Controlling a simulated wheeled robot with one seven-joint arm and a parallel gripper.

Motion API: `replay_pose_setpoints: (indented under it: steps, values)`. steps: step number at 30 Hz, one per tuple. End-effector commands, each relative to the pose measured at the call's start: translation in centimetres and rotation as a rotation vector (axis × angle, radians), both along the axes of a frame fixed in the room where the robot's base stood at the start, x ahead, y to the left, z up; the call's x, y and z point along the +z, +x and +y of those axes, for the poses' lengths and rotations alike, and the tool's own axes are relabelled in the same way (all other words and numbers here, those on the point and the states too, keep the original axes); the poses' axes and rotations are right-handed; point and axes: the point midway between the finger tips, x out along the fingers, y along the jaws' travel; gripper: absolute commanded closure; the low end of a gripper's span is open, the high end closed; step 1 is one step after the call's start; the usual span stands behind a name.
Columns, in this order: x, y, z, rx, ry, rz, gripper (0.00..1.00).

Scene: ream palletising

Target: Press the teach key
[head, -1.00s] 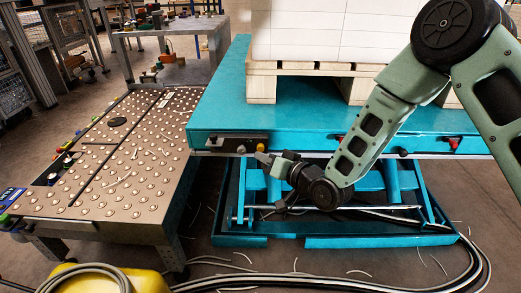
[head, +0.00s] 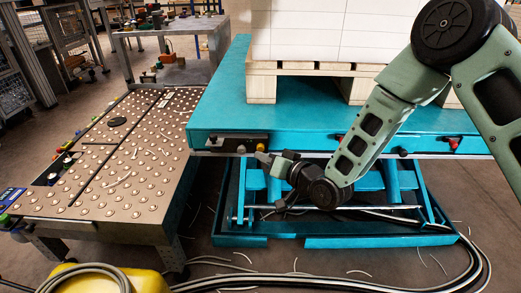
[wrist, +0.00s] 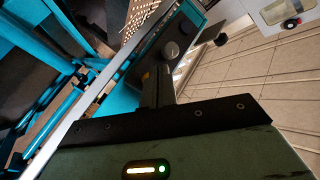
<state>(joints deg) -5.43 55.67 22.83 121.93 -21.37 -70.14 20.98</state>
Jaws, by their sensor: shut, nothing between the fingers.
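A grey control panel (head: 232,144) is set in the front edge of the teal lift table (head: 222,105). It carries small dark knobs and a yellowish patch at its right end. I cannot tell which of its controls is the teach key; no label is readable. My gripper (head: 263,157) is shut and empty, with its tip just below and in front of the panel's right end. In the wrist view the shut fingers (wrist: 157,74) point toward the panel, where a round dark knob (wrist: 171,50) shows beyond the tips. I cannot tell whether the tips touch anything.
A ball-studded metal table (head: 130,190) stands left, close to the lift table. A pallet (head: 262,85) with white stacked goods (head: 330,30) sits on the lift table. A red knob (head: 453,142) is farther right on the edge. Cables (head: 300,280) lie on the floor.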

Motion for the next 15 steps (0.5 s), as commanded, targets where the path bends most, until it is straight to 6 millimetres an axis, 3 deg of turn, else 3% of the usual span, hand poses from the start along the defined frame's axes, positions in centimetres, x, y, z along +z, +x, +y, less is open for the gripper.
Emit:
replay_pose_setpoints:
  steps: [15]
  values:
    - [0.02, 0.70, -0.03, 0.000, 0.000, 0.000, 1.00]
